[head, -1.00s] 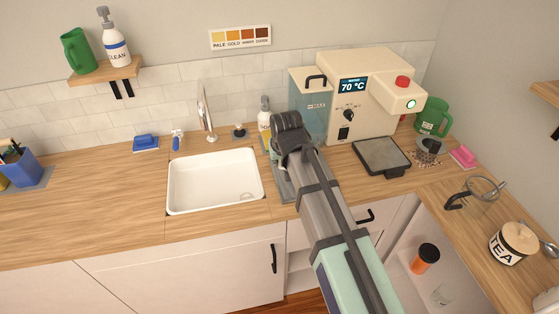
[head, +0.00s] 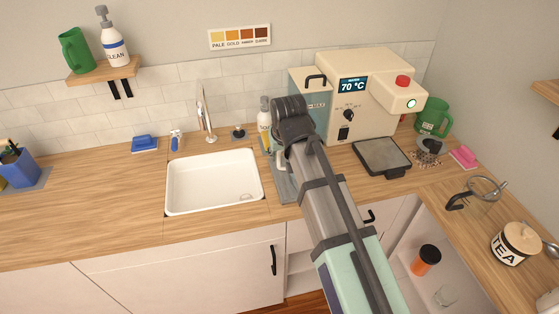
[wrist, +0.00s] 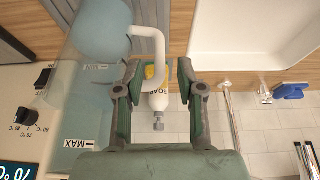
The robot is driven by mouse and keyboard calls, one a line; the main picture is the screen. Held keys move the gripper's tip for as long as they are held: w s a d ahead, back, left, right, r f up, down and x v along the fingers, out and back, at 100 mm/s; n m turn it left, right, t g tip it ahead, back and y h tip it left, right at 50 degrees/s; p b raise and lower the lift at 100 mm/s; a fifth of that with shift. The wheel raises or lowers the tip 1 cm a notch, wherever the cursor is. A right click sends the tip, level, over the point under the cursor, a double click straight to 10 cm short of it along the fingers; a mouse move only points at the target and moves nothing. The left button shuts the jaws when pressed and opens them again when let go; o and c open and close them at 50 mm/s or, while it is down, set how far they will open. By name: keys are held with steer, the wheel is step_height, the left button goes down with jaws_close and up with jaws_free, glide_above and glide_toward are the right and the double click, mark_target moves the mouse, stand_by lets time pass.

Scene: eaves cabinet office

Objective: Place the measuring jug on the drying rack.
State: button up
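A translucent blue vessel with a white handle, which looks like the measuring jug (wrist: 100,28), shows at the upper left of the wrist view. A grey piece right of the sink, likely the drying rack (head: 284,187), is partly covered by my arm.
The white sink (head: 213,182) is left of my arm. The beige machine (head: 372,85) with its tank stands behind to the right, a grey drip tray (head: 381,153) in front. A soap bottle (wrist: 157,88) stands near the wall. The left counter is mostly clear.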

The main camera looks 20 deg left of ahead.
steer(key=v, duration=0.6)
steer(key=shift+b, duration=0.45)
steer(key=shift+s+r, duration=0.1)
